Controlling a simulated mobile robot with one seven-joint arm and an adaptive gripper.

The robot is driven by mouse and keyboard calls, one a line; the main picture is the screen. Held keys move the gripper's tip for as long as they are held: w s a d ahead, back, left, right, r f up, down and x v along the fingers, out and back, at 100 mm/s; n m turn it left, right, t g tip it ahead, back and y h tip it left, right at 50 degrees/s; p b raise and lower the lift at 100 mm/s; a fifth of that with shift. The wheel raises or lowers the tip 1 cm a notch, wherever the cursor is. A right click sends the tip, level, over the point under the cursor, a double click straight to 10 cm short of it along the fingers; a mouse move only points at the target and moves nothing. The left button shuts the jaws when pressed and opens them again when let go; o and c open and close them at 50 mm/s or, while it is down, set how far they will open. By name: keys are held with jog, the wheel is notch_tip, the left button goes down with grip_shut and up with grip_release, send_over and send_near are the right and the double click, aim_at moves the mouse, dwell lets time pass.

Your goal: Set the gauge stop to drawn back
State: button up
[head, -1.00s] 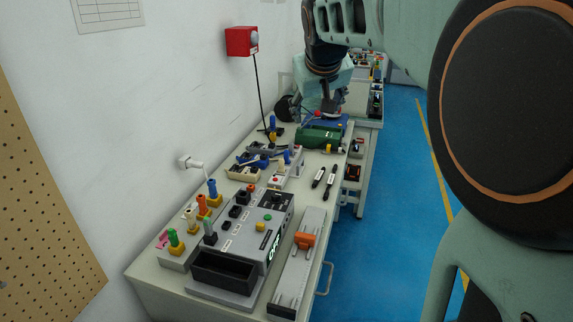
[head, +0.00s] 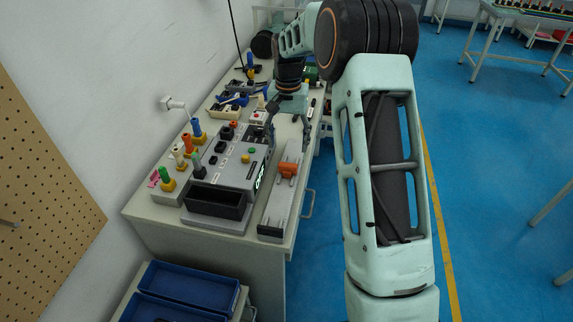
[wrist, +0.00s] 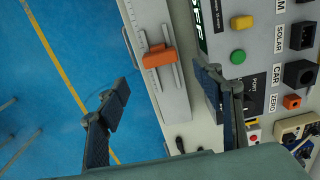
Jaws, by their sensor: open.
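The gauge stop is an orange block (head: 288,169) on a long pale grey rail (head: 271,222) along the right edge of the bench. It sits near the far half of the rail. In the wrist view the orange block (wrist: 158,57) lies across two thin rods on the rail, beyond my fingertips and between their lines. My gripper (wrist: 162,92) is open and empty, its two dark fingers apart. In the head view my gripper (head: 290,118) hangs over the bench just past the far end of the rail. It does not touch the block.
A grey test unit (head: 232,170) with buttons, sockets and an empty black tray (head: 217,203) stands left of the rail. Coloured plugs (head: 188,145) stand by the wall. Blue trays (head: 190,287) sit below the bench's near end.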

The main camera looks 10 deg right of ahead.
aim_at(288, 164)
notch_tip(288, 164, down, 10)
jog(key=shift+r, duration=0.25)
